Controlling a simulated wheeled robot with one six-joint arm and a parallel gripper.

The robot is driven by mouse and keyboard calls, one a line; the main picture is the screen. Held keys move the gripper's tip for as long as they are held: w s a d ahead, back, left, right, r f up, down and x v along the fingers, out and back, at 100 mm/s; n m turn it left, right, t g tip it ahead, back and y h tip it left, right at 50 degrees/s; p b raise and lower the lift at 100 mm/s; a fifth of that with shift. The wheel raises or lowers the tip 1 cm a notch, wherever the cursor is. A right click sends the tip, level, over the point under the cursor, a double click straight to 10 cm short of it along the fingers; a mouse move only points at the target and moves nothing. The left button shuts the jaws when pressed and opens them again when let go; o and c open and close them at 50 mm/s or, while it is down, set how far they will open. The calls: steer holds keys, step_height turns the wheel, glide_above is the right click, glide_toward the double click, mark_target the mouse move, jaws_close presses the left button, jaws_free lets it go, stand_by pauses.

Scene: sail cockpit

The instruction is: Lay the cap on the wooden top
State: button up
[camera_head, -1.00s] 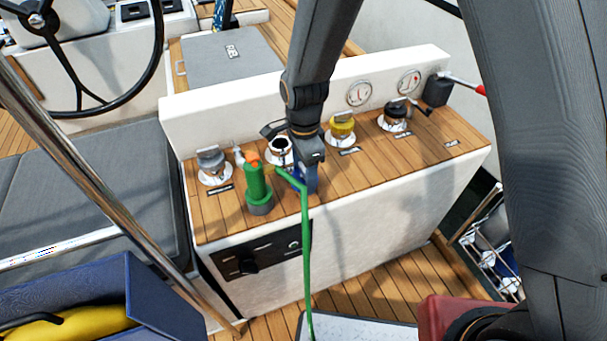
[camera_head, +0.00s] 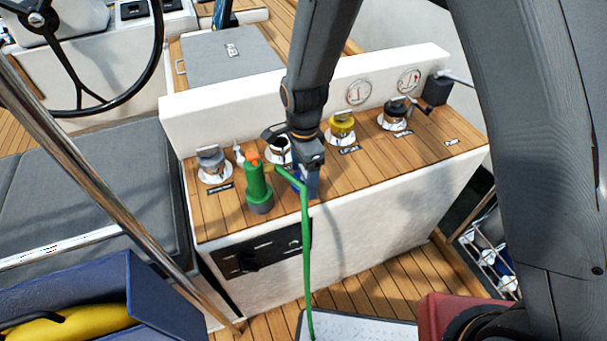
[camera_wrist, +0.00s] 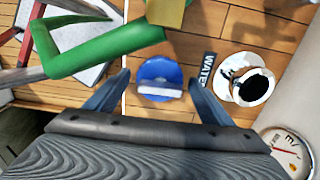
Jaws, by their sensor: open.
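The cap (camera_wrist: 160,72) is a round blue disc with a pale raised grip bar. In the wrist view it is between my gripper's two open fingers (camera_wrist: 158,88), with gaps to both sides. It appears over the wooden top (camera_head: 425,143) near its front edge; whether it fully rests on the wood I cannot tell. In the head view my gripper (camera_head: 305,185) is low over the front edge of the top and largely hides the cap. The open water filler (camera_wrist: 252,87) stands behind, beside its WATER label (camera_wrist: 208,70).
A green bottle with an orange tip (camera_head: 258,188) stands just left of my gripper. A green hose (camera_head: 306,250) hangs in front of the top. Grey (camera_head: 212,160), yellow (camera_head: 341,127) and black (camera_head: 396,112) fillers line the back. The right part of the top is clear.

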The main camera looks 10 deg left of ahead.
step_height(320, 180, up, 12)
steer(key=b, duration=0.2)
steer(key=shift+d, duration=0.1)
steer(key=s+d+n, duration=0.3)
steer(key=d+n, duration=0.1)
steer(key=d, duration=0.5)
steer(key=s+d+r+n, duration=0.1)
steer(key=s+d+n, duration=0.2)
steer(key=d, duration=0.6)
steer(key=s+d+n, duration=0.3)
steer(key=d+n, duration=0.1)
steer(key=d, duration=0.6)
steer(key=shift+s+r+n+t, duration=0.15)
steer(key=shift+r+n+t, duration=0.15)
steer(key=shift+r, duration=0.05)
